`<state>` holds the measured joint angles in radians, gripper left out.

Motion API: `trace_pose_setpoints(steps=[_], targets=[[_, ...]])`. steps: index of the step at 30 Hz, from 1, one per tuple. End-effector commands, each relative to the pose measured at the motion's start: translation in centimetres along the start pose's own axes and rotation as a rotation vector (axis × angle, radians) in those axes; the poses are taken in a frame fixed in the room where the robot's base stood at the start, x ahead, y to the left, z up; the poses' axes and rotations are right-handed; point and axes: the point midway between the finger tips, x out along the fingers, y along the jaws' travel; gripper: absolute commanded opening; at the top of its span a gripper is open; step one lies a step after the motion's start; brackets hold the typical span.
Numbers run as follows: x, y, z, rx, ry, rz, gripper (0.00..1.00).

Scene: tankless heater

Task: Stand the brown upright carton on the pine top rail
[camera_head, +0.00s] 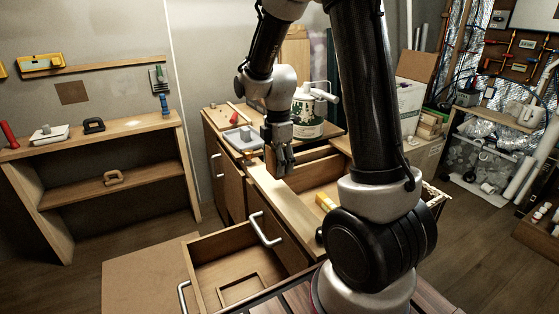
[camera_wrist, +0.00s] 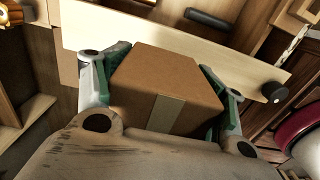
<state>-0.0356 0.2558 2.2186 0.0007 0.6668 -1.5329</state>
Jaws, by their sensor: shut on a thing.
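My gripper (camera_head: 281,168) is low over the front edge of the wooden cabinet, pointing down. In the wrist view its two green-lined fingers (camera_wrist: 165,95) are shut on the sides of a brown carton (camera_wrist: 158,72) with a paler tape strip. In the head view I cannot make the carton out clearly behind the fingers. A pale pine rail (camera_head: 289,216) runs along the cabinet top, beside the open bay. In the wrist view a pale board (camera_wrist: 95,30), likely this rail, crosses behind the carton. I cannot tell whether carton and rail touch.
An open drawer (camera_head: 235,262) with a metal handle stands out below the rail. A grey tray (camera_head: 243,138) and a white-and-green canister (camera_head: 308,118) stand on the cabinet behind my gripper. A yellow object (camera_head: 325,202) lies in the open bay. Wall shelves stand left.

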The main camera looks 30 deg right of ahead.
Motion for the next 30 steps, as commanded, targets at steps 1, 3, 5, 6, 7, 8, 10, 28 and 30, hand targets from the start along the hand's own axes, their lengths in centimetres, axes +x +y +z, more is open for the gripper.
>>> trace_pose_setpoints(steps=[1, 3, 5, 6, 7, 8, 10, 28, 30], targets=[[0.0, 0.0, 0.0, 0.0, 0.0, 0.0, 0.42], [-0.1, 0.0, 0.0, 0.0, 0.0, 0.001, 0.42], [-0.2, 0.0, 0.1, 0.0, 0.0, 0.004, 0.42], [-0.3, 0.0, 0.1, 0.0, 0.0, 0.004, 0.42], [0.0, 0.0, 0.1, 0.0, 0.0, 0.003, 0.42], [0.3, 0.0, 0.1, 0.0, 0.0, 0.002, 0.42], [0.9, 0.0, 0.1, 0.0, 0.0, 0.002, 0.42], [5.7, 0.0, 0.1, 0.0, 0.0, 0.004, 0.42], [5.7, 0.0, 0.1, 0.0, 0.0, 0.004, 0.42]])
